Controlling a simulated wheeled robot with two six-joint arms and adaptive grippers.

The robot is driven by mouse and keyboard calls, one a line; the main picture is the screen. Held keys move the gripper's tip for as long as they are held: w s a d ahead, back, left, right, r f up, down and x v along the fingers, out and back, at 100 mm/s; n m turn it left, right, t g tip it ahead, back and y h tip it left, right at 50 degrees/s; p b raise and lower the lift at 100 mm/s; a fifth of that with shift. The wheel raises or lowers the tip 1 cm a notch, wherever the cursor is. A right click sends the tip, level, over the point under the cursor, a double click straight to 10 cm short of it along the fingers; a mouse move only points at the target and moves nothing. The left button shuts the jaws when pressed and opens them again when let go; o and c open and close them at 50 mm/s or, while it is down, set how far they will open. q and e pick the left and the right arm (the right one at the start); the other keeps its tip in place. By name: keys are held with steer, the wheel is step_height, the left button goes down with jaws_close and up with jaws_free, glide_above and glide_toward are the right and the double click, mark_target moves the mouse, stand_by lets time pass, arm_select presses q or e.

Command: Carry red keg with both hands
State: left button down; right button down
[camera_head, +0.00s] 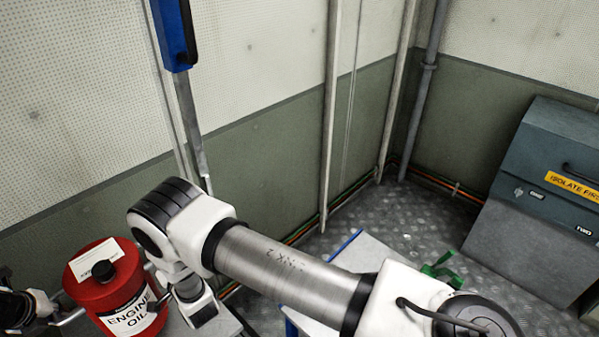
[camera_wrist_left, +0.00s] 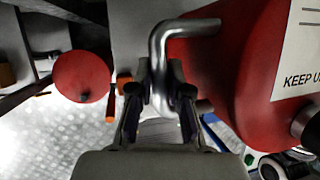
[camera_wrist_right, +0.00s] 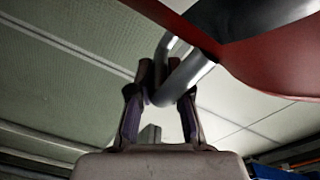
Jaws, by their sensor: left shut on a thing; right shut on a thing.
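The red keg (camera_head: 123,289), labelled ENGINE OIL and with a black cap, is at the lower left of the head view. A metal bar handle sticks out from each side. My left gripper (camera_head: 57,316) is at its left side. In the left wrist view, that gripper (camera_wrist_left: 160,92) is shut on a bent handle of the keg (camera_wrist_left: 235,75). My right arm reaches across the head view to the keg's right side. In the right wrist view, my right gripper (camera_wrist_right: 160,88) is shut on the other handle, beside the red keg body (camera_wrist_right: 275,55). The keg's underside is hidden in the head view.
A pale surface with a blue edge (camera_head: 352,244) stands behind my right arm, with a green item (camera_head: 440,268) near it. A grey cabinet (camera_head: 545,190) with a yellow label is at right. Pipes run along the walls. Bare metal floor (camera_head: 415,215) shows between.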

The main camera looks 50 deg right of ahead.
arm_select(q)
steer(key=shift+d, duration=0.15)
arm_select(e)
steer(key=shift+a+r, duration=0.15)
steer(key=shift+a, duration=0.05)
